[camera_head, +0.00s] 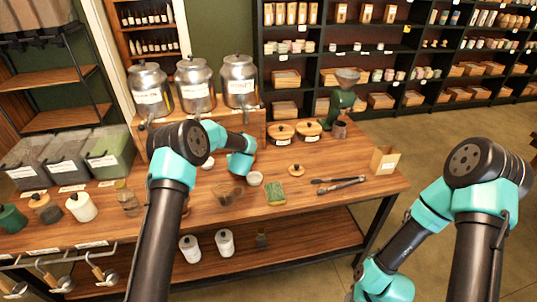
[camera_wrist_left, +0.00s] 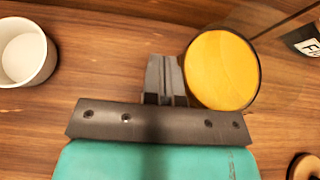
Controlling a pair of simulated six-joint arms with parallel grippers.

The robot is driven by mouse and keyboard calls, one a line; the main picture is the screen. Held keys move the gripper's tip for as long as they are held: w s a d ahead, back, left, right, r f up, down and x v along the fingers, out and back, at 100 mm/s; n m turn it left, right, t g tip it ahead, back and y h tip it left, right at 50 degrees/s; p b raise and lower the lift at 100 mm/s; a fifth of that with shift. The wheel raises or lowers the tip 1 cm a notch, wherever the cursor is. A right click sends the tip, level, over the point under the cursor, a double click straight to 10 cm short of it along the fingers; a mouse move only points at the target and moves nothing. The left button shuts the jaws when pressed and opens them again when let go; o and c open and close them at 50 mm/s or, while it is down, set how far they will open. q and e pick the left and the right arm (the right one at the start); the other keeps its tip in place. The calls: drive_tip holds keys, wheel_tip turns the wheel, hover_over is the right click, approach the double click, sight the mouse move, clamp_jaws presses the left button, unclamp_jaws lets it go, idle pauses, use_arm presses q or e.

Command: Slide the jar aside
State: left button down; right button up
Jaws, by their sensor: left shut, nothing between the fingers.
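In the left wrist view, the jar (camera_wrist_left: 222,68) shows a round yellow-orange top with a dark rim. I cannot tell whether that is a lid or its contents. My left gripper (camera_wrist_left: 166,75) is shut and empty, with its fingers just left of the jar. They look very close to it, but I cannot tell if they touch.
A white cup (camera_wrist_left: 24,54) stands to the left in the wrist view. The table's front right is mostly clear.

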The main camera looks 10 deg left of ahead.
sight(264, 160)
use_arm(q)
drive_tip(key=shift+w+d, duration=0.7)
drive_tip(key=shift+d, duration=1.25)
drive_tip(key=shift+w+d, duration=0.75)
drive_tip(key=shift+d, duration=1.15)
drive_tip(key=shift+w+d, duration=0.7)
drive_tip(key=shift+d, duration=1.25)
drive_tip(key=shift+a, duration=0.15)
drive_tip(key=s+a, duration=0.1)
drive_tip(key=a, duration=0.2)
drive_tip(key=s+a, duration=0.2)
drive_tip(key=a, duration=0.2)
drive_tip(key=s+a, duration=0.1)
drive_tip(key=a, duration=0.3)
drive_tip(key=shift+s+a, duration=0.15)
drive_tip(key=shift+a, duration=0.05)
drive_tip(key=shift+s+a, duration=0.15)
drive_tip(key=shift+s, duration=0.2)
drive_tip(key=s, duration=0.1)
drive_tip(key=s+d, duration=0.1)
drive_tip(key=s, duration=0.1)
drive_tip(key=shift+d, duration=0.1)
drive_tip(key=v, duration=0.6)
drive_tip(key=shift+s, duration=0.1)
drive_tip(key=s+d+r, duration=0.1)
drive_tip(key=s+r, duration=0.2)
drive_tip(key=r, duration=0.7)
drive_tip(key=shift+s+d, duration=0.25)
drive_tip(key=shift+s, duration=0.1)
